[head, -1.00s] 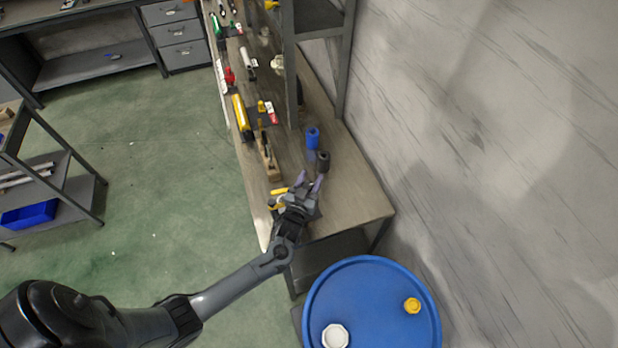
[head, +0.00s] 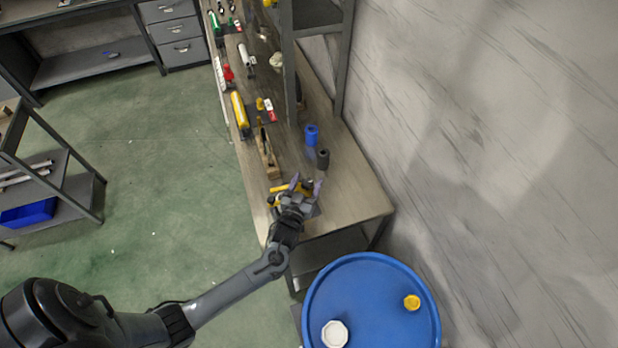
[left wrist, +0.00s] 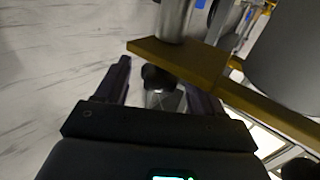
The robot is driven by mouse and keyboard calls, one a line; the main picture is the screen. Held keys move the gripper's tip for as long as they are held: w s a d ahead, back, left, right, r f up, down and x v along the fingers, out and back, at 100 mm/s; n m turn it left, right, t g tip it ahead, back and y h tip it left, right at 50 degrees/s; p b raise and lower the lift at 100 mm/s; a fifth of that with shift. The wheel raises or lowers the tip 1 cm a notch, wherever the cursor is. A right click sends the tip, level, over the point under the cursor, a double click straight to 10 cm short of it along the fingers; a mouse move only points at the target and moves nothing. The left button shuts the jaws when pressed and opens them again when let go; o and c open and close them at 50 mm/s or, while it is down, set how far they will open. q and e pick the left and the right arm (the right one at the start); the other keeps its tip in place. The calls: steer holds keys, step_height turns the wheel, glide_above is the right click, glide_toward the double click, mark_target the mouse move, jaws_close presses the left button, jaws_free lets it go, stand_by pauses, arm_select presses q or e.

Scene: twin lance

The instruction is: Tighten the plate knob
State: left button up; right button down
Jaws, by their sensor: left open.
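In the left wrist view a small black knob (left wrist: 158,76) shows between the fingers of my left gripper (left wrist: 160,80). A brown-yellow plate (left wrist: 190,60) lies just beyond it, with a metal cylinder (left wrist: 174,18) standing on it. In the head view my left gripper (head: 306,182) is over the near end of the bench, beside yellow parts (head: 277,189) that it partly covers. Its fingers are apart. I cannot tell whether they touch the knob. The knob itself is not clear in the head view. My right gripper is not in view.
The long bench (head: 350,195) carries a blue cylinder (head: 311,135), a dark cylinder (head: 322,159), a yellow tool (head: 240,110) and other tools. A shelf post (head: 291,70) rises from it. A blue drum (head: 375,300) stands in front. The wall is at right.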

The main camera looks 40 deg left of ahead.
arm_select(q)
steer(key=v, duration=0.8)
steer(key=shift+s, duration=0.15)
